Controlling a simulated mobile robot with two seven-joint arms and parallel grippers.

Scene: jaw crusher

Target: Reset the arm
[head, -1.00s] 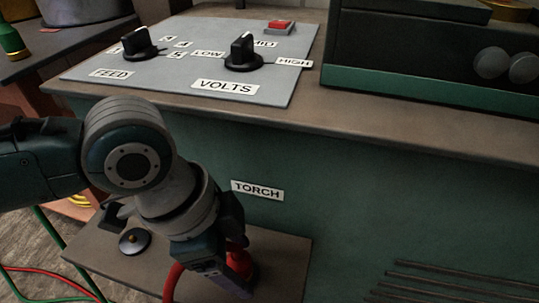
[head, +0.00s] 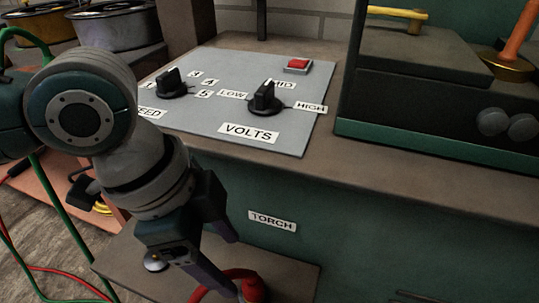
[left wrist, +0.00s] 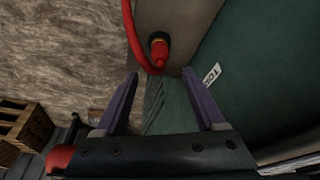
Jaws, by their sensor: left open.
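My left arm comes in from the left in the head view. My left gripper (head: 232,262) points down in front of the green cabinet, above the low shelf (head: 135,265). In the left wrist view, its two purple fingers (left wrist: 160,85) are spread apart with nothing between their tips. The red torch cable (head: 238,274) lies near the fingertips in the head view. In the left wrist view, the red torch end (left wrist: 158,48) with its dark and yellow collar is beyond the fingertips, at the shelf. My right gripper is not in view.
The control panel (head: 200,120) with two black knobs and a red button (head: 298,65) lies on the cabinet top. A TORCH label (head: 272,221) is on the cabinet front (head: 350,240). Green and red cables hang at the left. A wooden crate (left wrist: 20,125) is on the floor.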

